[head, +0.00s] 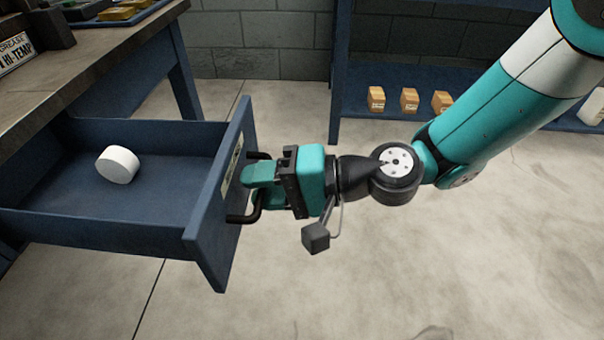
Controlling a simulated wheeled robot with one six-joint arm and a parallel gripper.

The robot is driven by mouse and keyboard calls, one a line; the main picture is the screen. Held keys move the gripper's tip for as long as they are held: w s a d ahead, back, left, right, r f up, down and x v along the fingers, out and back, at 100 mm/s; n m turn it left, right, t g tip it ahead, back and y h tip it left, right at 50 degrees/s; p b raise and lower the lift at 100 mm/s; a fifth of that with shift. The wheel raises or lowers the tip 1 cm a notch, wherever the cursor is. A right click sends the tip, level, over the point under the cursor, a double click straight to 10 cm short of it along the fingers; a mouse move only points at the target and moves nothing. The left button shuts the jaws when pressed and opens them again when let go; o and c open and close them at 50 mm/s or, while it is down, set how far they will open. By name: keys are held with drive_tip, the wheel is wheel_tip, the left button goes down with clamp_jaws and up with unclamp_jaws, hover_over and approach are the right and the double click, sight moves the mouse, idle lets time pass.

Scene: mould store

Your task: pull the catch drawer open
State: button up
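The catch drawer (120,226) is blue and stands well out from under the workbench at the left, so its inside shows. A black bar handle (243,217) is on its front panel (218,205), beside a pale label. My gripper (258,184) is at the handle, with its teal fingers pointing left toward the front panel. The fingers overlap the middle of the handle, and I cannot tell whether they are closed on it. A white round piece (118,164) lies inside the drawer.
The workbench (85,62) has a dark top with a grease sign (15,52) and other items on it. A blue shelf (395,131) at the back holds small orange boxes (409,99) and a white bottle (592,108). The concrete floor in front of the drawer is clear.

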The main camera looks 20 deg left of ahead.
drive_tip(key=p+v, duration=0.4)
drive_tip(key=v, duration=1.3)
drive_tip(key=shift+d, duration=0.2)
drive_tip(key=s+d+r+n+t+h, duration=0.2)
drive_tip(key=s+d+r+h, duration=0.3)
drive_tip(key=d+h, duration=0.15)
drive_tip(key=s+d+r+n+t+h, duration=0.2)
drive_tip(key=s+d+r+h, duration=0.3)
drive_tip(key=d, duration=0.2)
wheel_tip(320, 180, up, 34)
drive_tip(key=p, duration=3.5)
drive_tip(key=shift+w+r, duration=0.2)
drive_tip(key=shift+w, duration=0.1)
drive_tip(key=shift+y, duration=0.25)
